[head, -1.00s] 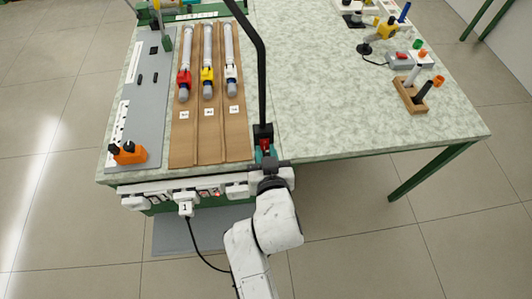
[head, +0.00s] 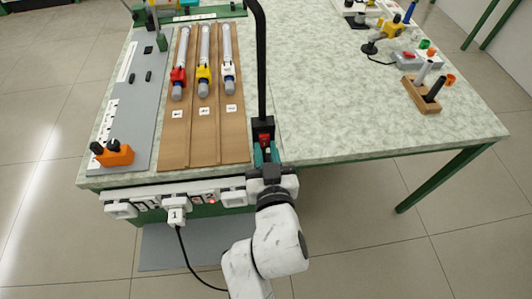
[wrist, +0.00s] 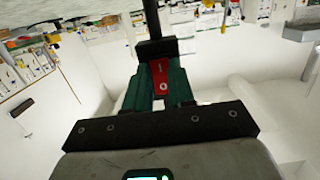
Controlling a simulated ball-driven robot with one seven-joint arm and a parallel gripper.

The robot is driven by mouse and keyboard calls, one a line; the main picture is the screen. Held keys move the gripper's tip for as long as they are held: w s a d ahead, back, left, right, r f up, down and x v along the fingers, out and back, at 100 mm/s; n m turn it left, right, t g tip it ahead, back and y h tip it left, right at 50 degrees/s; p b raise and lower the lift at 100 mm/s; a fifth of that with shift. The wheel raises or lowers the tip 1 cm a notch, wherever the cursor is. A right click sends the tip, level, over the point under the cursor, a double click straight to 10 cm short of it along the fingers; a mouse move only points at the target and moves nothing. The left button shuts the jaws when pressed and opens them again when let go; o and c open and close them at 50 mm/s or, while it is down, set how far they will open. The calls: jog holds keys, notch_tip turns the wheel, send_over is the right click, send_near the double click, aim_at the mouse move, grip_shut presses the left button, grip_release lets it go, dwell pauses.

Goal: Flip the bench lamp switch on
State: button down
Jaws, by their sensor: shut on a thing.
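The bench lamp has a black post (head: 260,70) that rises from a black base (head: 263,123) near the table's front edge. Its red switch (head: 264,137) is on the front of that base. My gripper (head: 266,151) is at the switch from the front, its dark green fingers on either side. In the wrist view the red switch (wrist: 160,82), with a line mark and a round mark, shows between the fingers of my gripper (wrist: 161,75), which is shut on it. The lamp's head is out of view. I cannot tell whether the switch is on or off.
A wooden rack (head: 208,147) with three capped rods lies left of the lamp. An orange block (head: 115,155) sits on a grey mat. A wooden holder (head: 424,93) and a grey box with a red button (head: 409,57) stand at right. The table's front right is clear.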

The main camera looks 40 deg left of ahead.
jog(key=c, duration=1)
grip_release()
jog(key=shift+o, duration=0.2)
jog(key=shift+d, duration=0.15)
jog(key=v, duration=1)
jog(key=shift+s+d, duration=0.15)
jog(key=shift+s, duration=0.1)
